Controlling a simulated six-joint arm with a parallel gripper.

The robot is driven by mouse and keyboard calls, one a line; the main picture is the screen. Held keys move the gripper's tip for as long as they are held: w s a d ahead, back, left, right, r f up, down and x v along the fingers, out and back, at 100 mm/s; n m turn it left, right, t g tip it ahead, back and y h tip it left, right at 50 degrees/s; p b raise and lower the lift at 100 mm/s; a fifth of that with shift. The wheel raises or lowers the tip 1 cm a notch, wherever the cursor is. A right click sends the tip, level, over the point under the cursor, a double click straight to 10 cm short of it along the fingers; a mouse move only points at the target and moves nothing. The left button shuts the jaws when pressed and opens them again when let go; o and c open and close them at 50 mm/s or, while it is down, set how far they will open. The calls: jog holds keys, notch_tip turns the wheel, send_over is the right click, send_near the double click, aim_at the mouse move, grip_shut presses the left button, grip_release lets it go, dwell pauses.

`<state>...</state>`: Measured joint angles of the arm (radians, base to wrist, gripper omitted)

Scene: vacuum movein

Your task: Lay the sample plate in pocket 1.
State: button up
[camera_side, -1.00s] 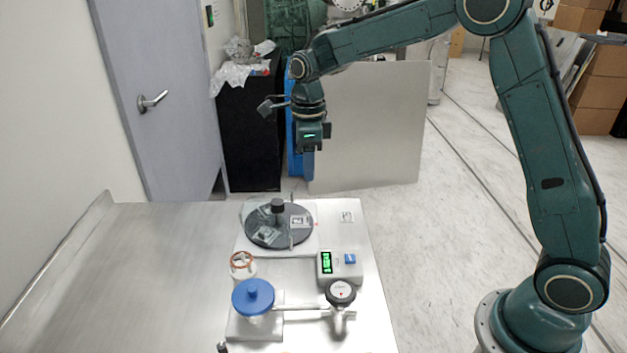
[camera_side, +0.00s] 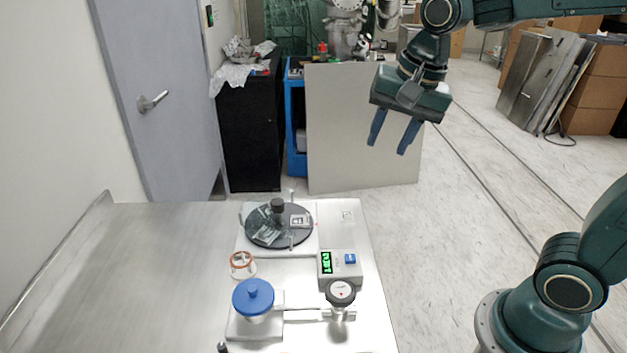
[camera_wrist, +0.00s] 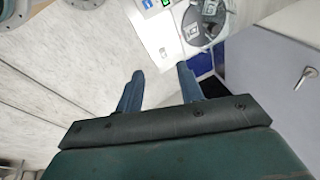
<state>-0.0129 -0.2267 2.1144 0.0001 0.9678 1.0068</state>
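My gripper (camera_side: 387,148) hangs in the air, high above and right of the bench's far end. Its two blue fingers are apart with nothing between them; they also show apart in the wrist view (camera_wrist: 160,71). A dark round turntable (camera_side: 262,241) with a black centre knob carries several flat pale squares. A small pale square with dark marks (camera_side: 347,216) lies on the metal surface right of the turntable. I cannot tell for certain which square is the sample plate, and no pocket number is readable. The turntable (camera_wrist: 214,38) is at the top of the wrist view.
The bench's left side (camera_side: 150,270) is bare. A grey panel (camera_side: 350,175) stands behind the bench.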

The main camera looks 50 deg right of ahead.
jog(key=s+f+n+t, duration=0.1)
jog(key=s+n+t, duration=0.1)
jog(key=s+n, duration=0.9)
jog(key=shift+s+d+f, duration=0.2)
jog(key=shift+s+f, duration=0.2)
jog(key=shift+s, duration=0.65)
